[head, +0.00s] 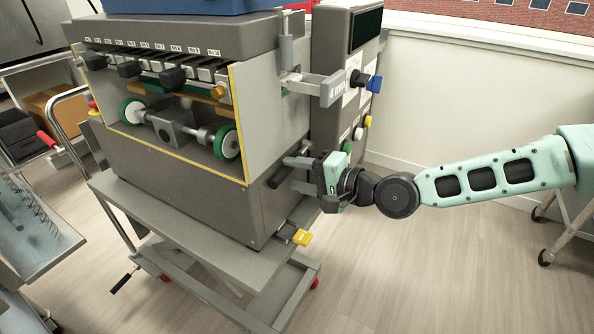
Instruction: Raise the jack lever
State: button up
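The grey gummy depositor (190,180) stands on a grey wheeled lift cart (200,245). A short dark bar (278,178) sticks out low on the depositor's right side. It may be the jack lever, but I cannot tell for sure. My gripper (294,174) reaches in from the right, with its two fingers apart, one above the other, pointing left. The dark bar's end lies close to the fingertips, roughly level with the gap. I cannot tell whether they touch. No held object shows between the fingers.
A yellow pedal-like part (302,237) sits below.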

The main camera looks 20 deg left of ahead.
jog(key=shift+a+r, duration=0.1)
jog(key=shift+r, duration=0.1)
jog(key=v, duration=1.7)
jog(key=shift+d, duration=0.25)
jog(key=shift+s, duration=0.1)
